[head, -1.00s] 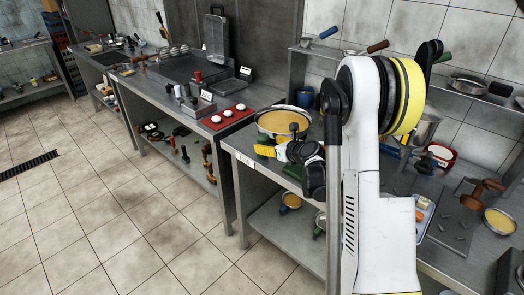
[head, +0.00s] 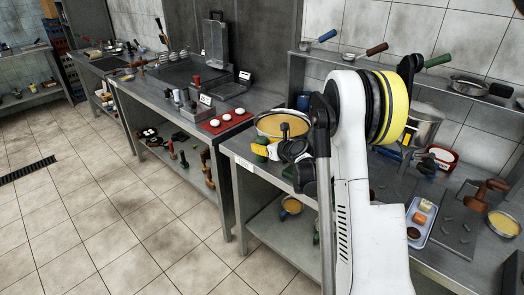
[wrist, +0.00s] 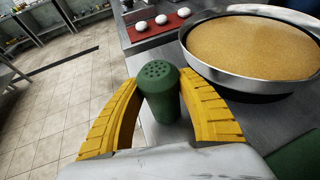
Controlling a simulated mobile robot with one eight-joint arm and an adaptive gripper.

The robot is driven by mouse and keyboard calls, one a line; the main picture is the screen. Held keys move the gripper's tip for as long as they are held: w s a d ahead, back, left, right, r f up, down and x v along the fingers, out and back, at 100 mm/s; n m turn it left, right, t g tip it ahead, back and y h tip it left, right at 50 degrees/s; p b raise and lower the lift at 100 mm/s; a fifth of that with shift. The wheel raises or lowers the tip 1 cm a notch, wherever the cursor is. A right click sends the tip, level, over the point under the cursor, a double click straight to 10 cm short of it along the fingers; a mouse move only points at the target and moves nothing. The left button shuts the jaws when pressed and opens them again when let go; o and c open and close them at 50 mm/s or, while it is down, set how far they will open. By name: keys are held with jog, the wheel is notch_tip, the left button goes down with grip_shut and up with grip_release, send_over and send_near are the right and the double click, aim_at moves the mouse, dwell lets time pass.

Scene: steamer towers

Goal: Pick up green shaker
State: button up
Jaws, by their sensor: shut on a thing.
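The green shaker (wrist: 158,90), with a domed top full of small holes, stands between my gripper's two yellow fingers in the wrist view. My gripper (wrist: 157,80) is shut on it, one finger on each side. In the head view my gripper (head: 261,150) is at the left end of the near counter, just in front of a round pan; the shaker is hard to make out there.
The round pan (head: 283,122) with a golden filling is close on the right in the wrist view. A red board (head: 225,121) with white rounds lies on the neighbouring counter. A tray (head: 419,220) with food is right of my arm. Floor is open at left.

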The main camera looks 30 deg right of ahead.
aim_at(265, 138)
jog(key=r+p, duration=0.2)
jog(key=r, duration=0.1)
jog(key=d+r+p, duration=0.1)
jog(key=r, duration=0.1)
jog(key=shift+s, duration=0.3)
jog(key=s+d+r+p, duration=0.3)
jog(key=s+d+r, duration=0.3)
jog(key=d, duration=0.2)
jog(key=shift+s+d, duration=0.15)
jog(key=shift+s, duration=0.05)
jog(key=o, duration=0.8)
jog(key=c, duration=0.8)
